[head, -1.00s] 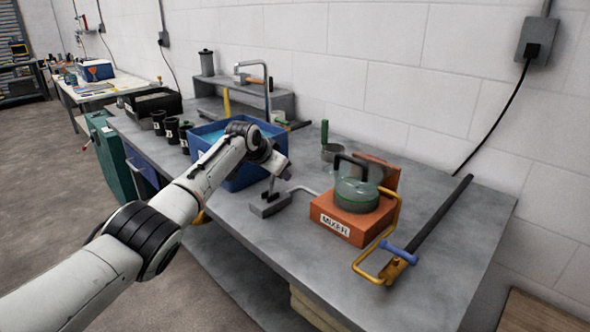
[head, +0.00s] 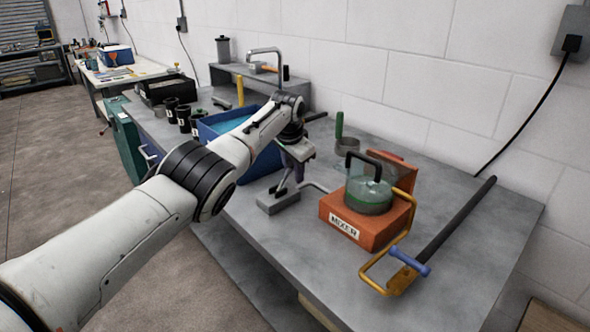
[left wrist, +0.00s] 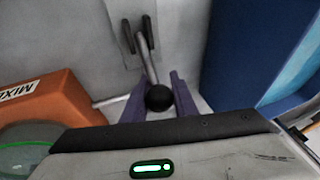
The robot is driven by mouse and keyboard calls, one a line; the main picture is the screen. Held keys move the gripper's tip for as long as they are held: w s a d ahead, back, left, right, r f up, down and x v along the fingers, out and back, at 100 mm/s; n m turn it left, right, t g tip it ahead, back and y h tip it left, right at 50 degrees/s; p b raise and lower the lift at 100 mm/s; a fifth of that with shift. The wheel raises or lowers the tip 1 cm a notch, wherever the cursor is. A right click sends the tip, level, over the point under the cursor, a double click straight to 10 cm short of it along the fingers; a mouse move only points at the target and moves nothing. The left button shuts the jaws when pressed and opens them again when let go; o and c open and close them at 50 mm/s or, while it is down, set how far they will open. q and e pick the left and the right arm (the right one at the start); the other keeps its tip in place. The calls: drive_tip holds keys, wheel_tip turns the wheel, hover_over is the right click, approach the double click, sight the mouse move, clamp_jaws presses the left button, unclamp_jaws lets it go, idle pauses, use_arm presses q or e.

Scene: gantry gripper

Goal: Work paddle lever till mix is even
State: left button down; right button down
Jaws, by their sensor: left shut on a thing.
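The paddle lever is a thin rod with a black ball knob (left wrist: 159,97), rising from a grey base block (head: 278,202). A grey rod links this base towards the orange mixer (head: 345,228), which is labelled MIXER. On the mixer sits a clear bowl (head: 370,196) with green contents and a black handle; I cannot tell how even the mix is. My left gripper (head: 298,168) is over the lever. In the left wrist view, its purple fingers (left wrist: 161,100) stand on either side of the knob, shut on it. My right gripper is not in view.
A blue bin (head: 255,172) stands close behind the gripper. A yellow crank handle (head: 378,274) with a blue grip and a long dark bar (head: 455,222) lie right of the mixer. The grey bench (head: 285,258) is clear in front.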

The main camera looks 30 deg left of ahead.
use_arm(q)
drive_tip(key=shift+f, duration=0.1)
drive_tip(key=c, duration=1.4)
unclamp_jaws()
drive_tip(key=shift+d, duration=0.1)
drive_tip(key=shift+c, duration=0.2)
drive_tip(key=shift+r+p, duration=0.45)
drive_tip(key=shift+r, duration=0.05)
drive_tip(key=shift+p+v, duration=0.5)
drive_tip(key=shift+v, duration=0.3)
drive_tip(key=v, duration=0.7)
drive_tip(key=shift+s+r+b, duration=0.3)
